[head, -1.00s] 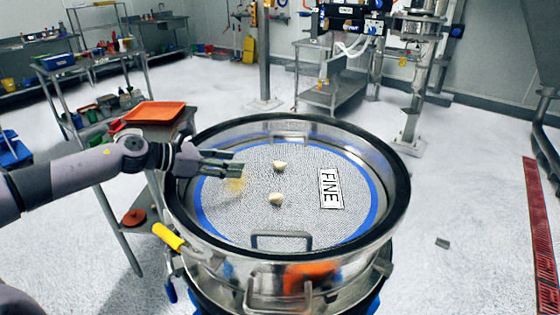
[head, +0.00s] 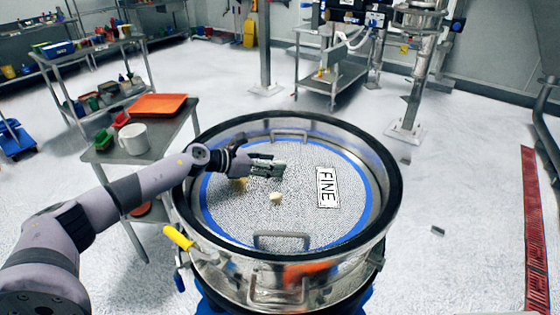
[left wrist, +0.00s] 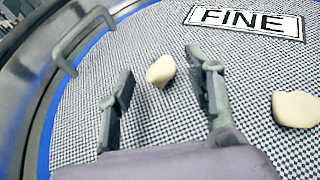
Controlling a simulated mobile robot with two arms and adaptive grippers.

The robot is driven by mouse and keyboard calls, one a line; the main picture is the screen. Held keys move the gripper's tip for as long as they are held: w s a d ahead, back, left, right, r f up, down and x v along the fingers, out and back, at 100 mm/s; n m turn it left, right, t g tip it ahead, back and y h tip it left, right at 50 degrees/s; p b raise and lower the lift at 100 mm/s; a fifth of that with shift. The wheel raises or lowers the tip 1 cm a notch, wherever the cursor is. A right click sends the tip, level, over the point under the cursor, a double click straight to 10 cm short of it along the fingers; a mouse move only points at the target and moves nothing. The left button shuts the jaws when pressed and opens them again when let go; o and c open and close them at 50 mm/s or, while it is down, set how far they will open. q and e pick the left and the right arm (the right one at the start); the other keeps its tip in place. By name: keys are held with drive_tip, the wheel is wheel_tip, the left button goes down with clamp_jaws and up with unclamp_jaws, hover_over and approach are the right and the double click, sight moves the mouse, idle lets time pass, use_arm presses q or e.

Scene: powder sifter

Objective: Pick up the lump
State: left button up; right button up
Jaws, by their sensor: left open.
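The sifter (head: 376,215) is a round steel drum with a flat mesh screen and a blue ring. A pale lump (head: 276,197) lies on the mesh, on the near side of my left gripper (head: 270,168); it also shows at the right of the left wrist view (left wrist: 296,109). A second pale lump (left wrist: 160,71) lies on the mesh, in line with the gap between my open fingers in the left wrist view. In the head view the gripper hides most or all of it. I cannot tell whether the fingers touch it. My right gripper is out of view.
A "FINE" label (head: 327,188) lies on the mesh. Metal handles (head: 282,236) and the raised dark rim surround the screen. A yellowish patch (head: 238,185) shows below my wrist. A side table holds a white mug (head: 133,139) and an orange tray (head: 158,105).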

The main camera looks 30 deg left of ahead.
use_arm(q)
drive_tip(key=shift+w+d+f, duration=0.25)
drive_tip(key=shift+w+d, duration=0.15)
drive_tip(key=shift+w, duration=0.1)
drive_tip(key=shift+s, duration=0.1)
drive_tip(key=shift+f, duration=0.1)
drive_tip(key=shift+c, duration=0.4)
drive_tip(key=c, duration=0.8)
